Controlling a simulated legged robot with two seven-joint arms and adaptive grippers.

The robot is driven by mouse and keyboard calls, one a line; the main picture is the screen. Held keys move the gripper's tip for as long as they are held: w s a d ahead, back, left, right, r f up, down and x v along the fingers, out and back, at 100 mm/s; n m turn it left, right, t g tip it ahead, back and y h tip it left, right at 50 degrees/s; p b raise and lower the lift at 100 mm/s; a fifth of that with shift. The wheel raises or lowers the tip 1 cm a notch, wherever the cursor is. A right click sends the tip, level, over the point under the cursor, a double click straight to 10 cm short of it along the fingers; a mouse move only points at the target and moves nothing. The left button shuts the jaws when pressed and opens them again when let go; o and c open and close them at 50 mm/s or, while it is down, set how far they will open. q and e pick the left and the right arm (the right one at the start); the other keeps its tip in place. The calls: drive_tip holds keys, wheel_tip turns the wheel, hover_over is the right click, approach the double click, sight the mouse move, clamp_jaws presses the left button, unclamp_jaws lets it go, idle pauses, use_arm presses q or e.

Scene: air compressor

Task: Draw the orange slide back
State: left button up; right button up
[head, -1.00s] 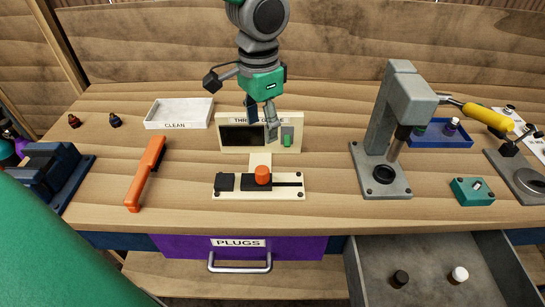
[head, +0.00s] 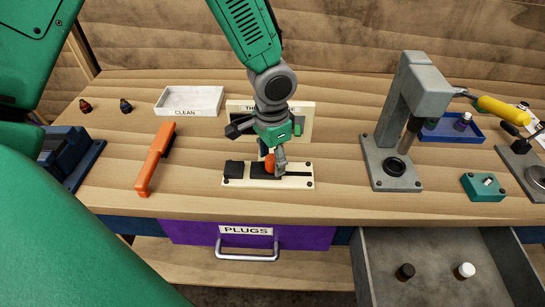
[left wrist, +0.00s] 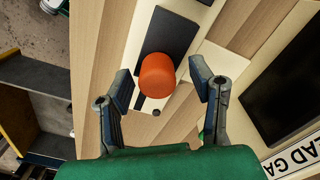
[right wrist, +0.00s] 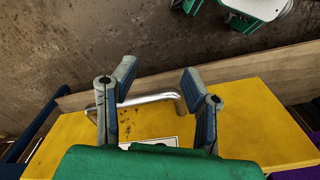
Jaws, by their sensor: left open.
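The orange slide knob (head: 269,162) stands on a cream plate (head: 232,181) with a black block and a dark slot, in front of the gauge box. In the left wrist view the orange knob (left wrist: 158,75) lies between the two spread fingers, slightly beyond their tips, on a black strip (left wrist: 172,38). My left gripper (head: 272,160) is open and comes down from above right around the knob; its fingers partly hide the knob. I cannot tell if a finger touches it. My right gripper (right wrist: 158,82) is open and empty over a yellow drawer front with a metal handle (right wrist: 140,102).
The gauge box (head: 302,118) stands close behind the plate. A white CLEAN tray (head: 190,101) is at the back left. An open grey drawer (head: 430,245) is below right.

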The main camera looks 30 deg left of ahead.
use_arm(q)
drive_tip(key=shift+s, duration=0.1)
clamp_jaws()
drive_tip(key=shift+w+d+r+p, duration=0.1)
drive_tip(key=shift+w+d+p, duration=0.05)
drive_tip(key=shift+w+d, duration=0.4)
drive_tip(key=shift+w+d+r+p, duration=0.1)
drive_tip(key=shift+w+d+p, duration=0.2)
drive_tip(key=shift+d, duration=0.5)
drive_tip(key=shift+w+d+p, duration=0.1)
drive_tip(key=shift+w+d, duration=0.4)
drive_tip(key=shift+d, duration=0.15)
drive_tip(key=shift+a, duration=0.1)
unclamp_jaws()
drive_tip(key=shift+f, duration=0.1)
drive_tip(key=shift+d, duration=0.2)
